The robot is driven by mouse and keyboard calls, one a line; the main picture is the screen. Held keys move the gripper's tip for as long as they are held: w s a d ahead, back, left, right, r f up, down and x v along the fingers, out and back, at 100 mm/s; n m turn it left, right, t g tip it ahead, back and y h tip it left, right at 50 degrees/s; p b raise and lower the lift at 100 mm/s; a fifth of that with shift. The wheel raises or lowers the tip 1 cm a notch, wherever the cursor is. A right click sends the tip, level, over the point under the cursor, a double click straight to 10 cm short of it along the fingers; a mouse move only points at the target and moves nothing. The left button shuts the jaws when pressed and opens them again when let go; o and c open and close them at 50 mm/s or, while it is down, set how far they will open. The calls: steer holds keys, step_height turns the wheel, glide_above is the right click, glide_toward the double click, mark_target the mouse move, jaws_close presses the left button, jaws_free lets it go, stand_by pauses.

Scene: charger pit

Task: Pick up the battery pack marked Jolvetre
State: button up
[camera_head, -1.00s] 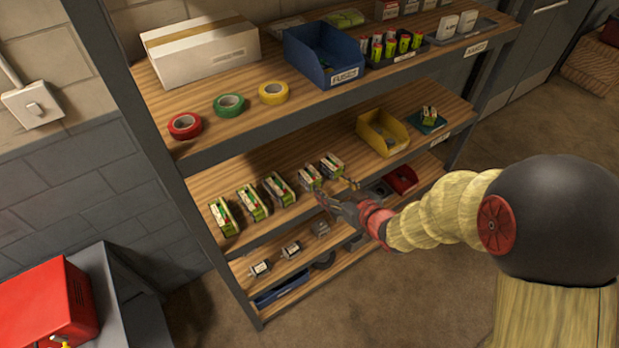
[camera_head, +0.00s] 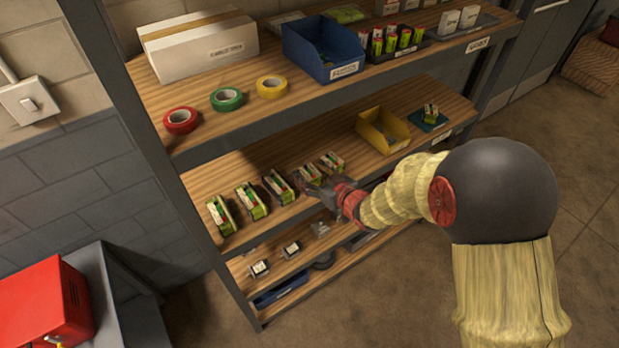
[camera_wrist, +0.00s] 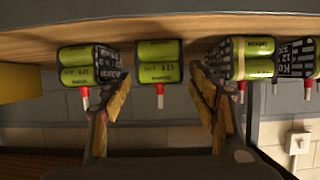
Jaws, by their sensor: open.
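Several green-and-white battery packs stand in a row on the middle shelf. In the head view my gripper (camera_head: 306,185) is at the front of the fourth pack from the left (camera_head: 310,173). The fifth pack (camera_head: 332,162) stands to its right and the third (camera_head: 279,187) to its left. In the wrist view, which is upside down, my open gripper (camera_wrist: 160,85) has one finger on each side of a pack (camera_wrist: 158,62) with a red-tipped lead. Neighbouring packs flank the fingers closely. I cannot read the name Jolvetre on any pack; labels are partly hidden or too small.
A yellow bin (camera_head: 383,131) and another pack on a teal mat (camera_head: 429,118) are right of the row. The upper shelf (camera_head: 240,102) overhangs, holding tape rolls, a white box (camera_head: 200,48) and a blue bin (camera_head: 322,48). Small parts lie on the shelf below.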

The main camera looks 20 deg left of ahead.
steer(key=shift+c, duration=0.7)
steer(key=shift+r, duration=0.1)
jaws_close()
